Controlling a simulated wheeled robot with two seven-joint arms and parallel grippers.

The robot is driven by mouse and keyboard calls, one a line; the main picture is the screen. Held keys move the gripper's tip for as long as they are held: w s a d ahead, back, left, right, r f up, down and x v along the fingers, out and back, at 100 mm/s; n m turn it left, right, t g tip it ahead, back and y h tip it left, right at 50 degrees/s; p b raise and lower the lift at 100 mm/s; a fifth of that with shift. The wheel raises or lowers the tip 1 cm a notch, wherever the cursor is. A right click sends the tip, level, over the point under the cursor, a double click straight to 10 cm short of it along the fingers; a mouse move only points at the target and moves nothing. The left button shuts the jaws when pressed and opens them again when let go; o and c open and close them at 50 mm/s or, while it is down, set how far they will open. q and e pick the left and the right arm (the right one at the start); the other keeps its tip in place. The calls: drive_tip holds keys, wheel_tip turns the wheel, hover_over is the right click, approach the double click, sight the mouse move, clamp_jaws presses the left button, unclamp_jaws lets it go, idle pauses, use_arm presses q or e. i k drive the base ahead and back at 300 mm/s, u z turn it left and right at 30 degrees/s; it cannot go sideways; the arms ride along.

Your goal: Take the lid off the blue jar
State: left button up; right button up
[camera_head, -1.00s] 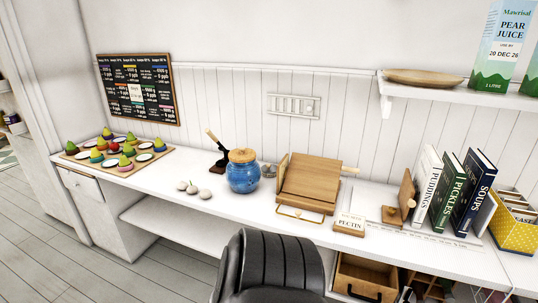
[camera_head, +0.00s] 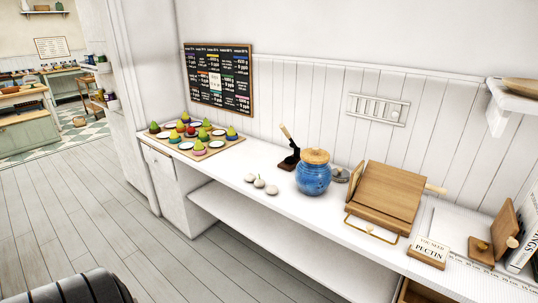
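The blue jar (camera_head: 313,180) stands upright on the white counter, right of the middle of the head view. Its light wooden lid (camera_head: 316,157) sits on its mouth. Neither of my grippers is in view, and nothing touches the jar or lid.
Several pale round things (camera_head: 260,184) lie left of the jar; a dark stand with a wooden handle (camera_head: 288,151) is behind. A wooden board rack (camera_head: 382,199) and a PECTIN sign (camera_head: 428,252) are to the right.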

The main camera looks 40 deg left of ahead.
sight(317, 156)
drive_tip(key=u, duration=0.05)
drive_tip(key=i, duration=1)
